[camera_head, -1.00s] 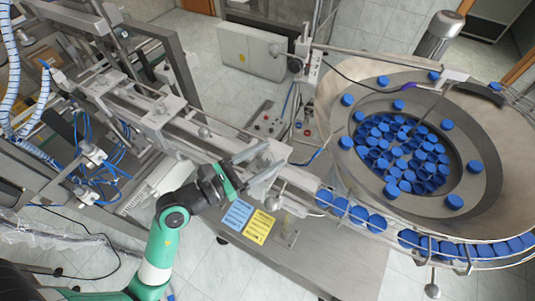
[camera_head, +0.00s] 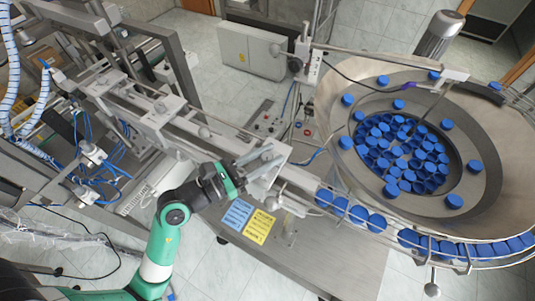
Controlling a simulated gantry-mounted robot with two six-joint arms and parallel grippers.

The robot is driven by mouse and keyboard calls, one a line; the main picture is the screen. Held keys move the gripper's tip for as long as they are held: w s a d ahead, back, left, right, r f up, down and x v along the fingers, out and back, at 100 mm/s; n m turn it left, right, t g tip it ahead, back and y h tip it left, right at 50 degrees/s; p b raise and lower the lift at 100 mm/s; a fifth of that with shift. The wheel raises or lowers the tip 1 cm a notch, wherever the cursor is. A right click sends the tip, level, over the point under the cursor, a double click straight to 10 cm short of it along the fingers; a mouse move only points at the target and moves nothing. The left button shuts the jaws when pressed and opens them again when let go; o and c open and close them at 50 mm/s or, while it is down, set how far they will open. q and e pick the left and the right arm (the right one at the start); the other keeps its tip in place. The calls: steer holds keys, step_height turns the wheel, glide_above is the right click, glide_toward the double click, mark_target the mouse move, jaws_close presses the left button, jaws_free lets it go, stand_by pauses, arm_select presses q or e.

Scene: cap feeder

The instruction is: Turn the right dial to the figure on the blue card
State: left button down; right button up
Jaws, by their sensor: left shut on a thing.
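The blue card (camera_head: 237,214) lies on the steel table beside a yellow card (camera_head: 259,227). Both bear print too small to read. My left gripper (camera_head: 268,162) is above the cards, at the end block of the rail. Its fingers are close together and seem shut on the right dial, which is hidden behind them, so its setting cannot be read. I cannot make out another dial. My right gripper is not in view.
A steel feeder bowl (camera_head: 512,112) with many blue caps (camera_head: 400,150) stands at the right. A curved wire-guarded track of caps (camera_head: 377,222) runs along its front. The rail (camera_head: 215,133) runs to the upper left. The table front (camera_head: 330,255) is clear.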

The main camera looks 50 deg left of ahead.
arm_select(q)
steer(key=shift+a+m+h, duration=0.1)
steer(key=shift+m+h, duration=0.2)
steer(key=shift+h, duration=0.2)
steer(key=shift+m+g+h, duration=0.3)
steer(key=shift+m+h, duration=0.4)
steer(key=shift+h, duration=0.3)
steer(key=shift+f+m+g+h+b, duration=0.1)
steer(key=shift+m+g+h+b, duration=0.3)
steer(key=shift+m+h, duration=0.55)
steer(key=m+g+h+b, duration=0.2)
steer(key=h, duration=0.2)
steer(key=shift+m, duration=0.25)
steer(key=shift+m+g+h+b, duration=0.6)
steer(key=shift+g+h+b, duration=0.05)
steer(key=shift+g+h, duration=0.2)
steer(key=c, duration=0.5)
jaws_free()
steer(key=shift+c, duration=0.2)
